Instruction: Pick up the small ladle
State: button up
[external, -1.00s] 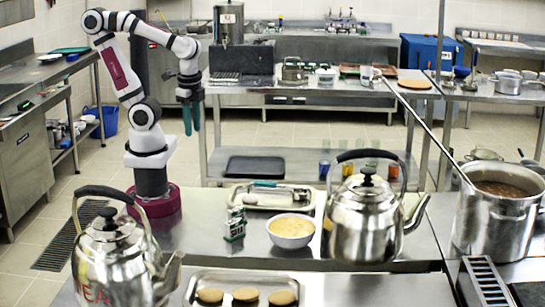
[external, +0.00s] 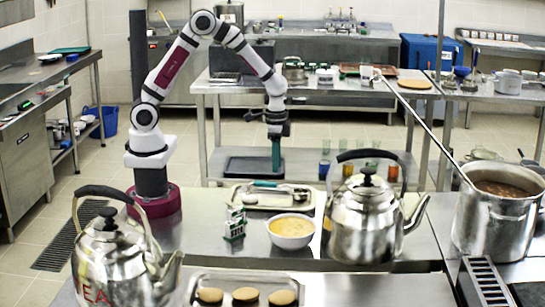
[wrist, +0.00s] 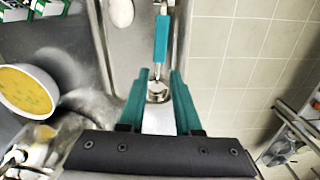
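The small ladle has a teal handle (external: 265,184) and lies on a metal tray (external: 240,205) on the near counter. In the wrist view the ladle's teal handle (wrist: 161,40) points up the picture, and its small metal bowl shows lower, between my fingers in the picture. My gripper (external: 276,170) points down above the tray, with its teal fingers seen edge-on. In the wrist view my gripper (wrist: 159,72) is open, with one finger on each side of the ladle's line and nothing held. The height gap to the ladle is hard to judge.
A large kettle (external: 365,215) stands to the right, close to the tray. A white rounded item (wrist: 121,12) lies on the tray beside the ladle.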

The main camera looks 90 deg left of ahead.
aim_at(273, 183)
jog(key=f, duration=0.5)
jog(key=s+f, duration=0.1)
jog(key=f, duration=0.1)
jog(key=shift+f, duration=0.3)
grip_shut()
dwell(0.9)
